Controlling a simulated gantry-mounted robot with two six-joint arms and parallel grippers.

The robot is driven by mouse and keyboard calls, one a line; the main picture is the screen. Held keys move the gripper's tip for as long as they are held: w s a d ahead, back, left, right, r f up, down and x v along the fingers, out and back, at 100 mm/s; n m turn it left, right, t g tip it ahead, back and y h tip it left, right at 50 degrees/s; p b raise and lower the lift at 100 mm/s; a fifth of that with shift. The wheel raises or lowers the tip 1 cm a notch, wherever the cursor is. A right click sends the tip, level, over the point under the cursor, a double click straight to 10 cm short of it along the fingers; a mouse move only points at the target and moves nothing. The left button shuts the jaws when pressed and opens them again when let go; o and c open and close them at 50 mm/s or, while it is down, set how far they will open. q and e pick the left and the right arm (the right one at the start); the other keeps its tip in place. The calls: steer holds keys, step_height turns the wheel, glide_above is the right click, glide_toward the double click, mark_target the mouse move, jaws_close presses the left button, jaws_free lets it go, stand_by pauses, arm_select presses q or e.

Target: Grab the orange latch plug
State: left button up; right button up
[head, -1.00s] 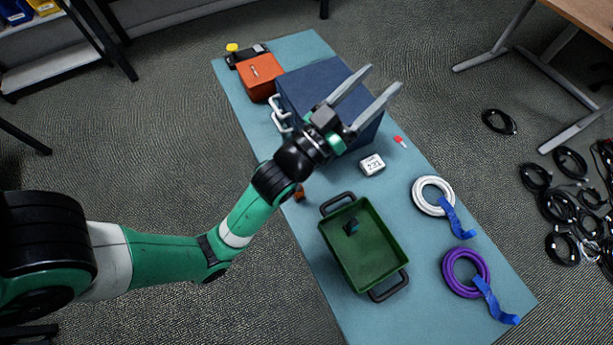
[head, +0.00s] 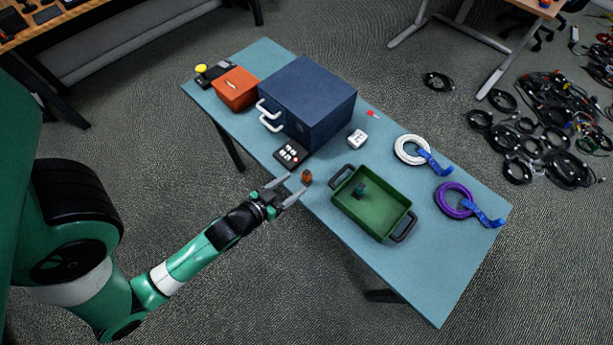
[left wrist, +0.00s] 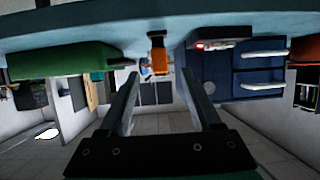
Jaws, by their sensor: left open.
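The orange latch plug (head: 306,177) stands near the table's front edge, left of the green tray; it is small, orange with a dark part. In the left wrist view the plug (left wrist: 159,60) shows upside down, between the lines of the two fingers and just beyond their tips. My left gripper (head: 298,183) is open and empty, reaching in low from the front edge with its fingertips close to the plug. Its fingers also show in the left wrist view (left wrist: 160,78). Whether a finger touches the plug cannot be told. My right gripper is not in view.
A green tray (head: 343,183) with a small dark item inside stands right of the plug. A dark switch pad (head: 291,154) and a blue drawer box (head: 322,110) lie behind and left. White (head: 400,147) and purple (head: 442,203) cable coils lie at the right.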

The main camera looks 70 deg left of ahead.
mark_target(304, 177)
arm_select(q)
steer(key=b+x, duration=0.1)
steer(key=x, duration=0.4)
steer(key=shift+w, duration=0.1)
steer(key=b+x, duration=0.3)
steer(key=x, duration=0.2)
steer(key=shift+a, duration=0.1)
jaws_close()
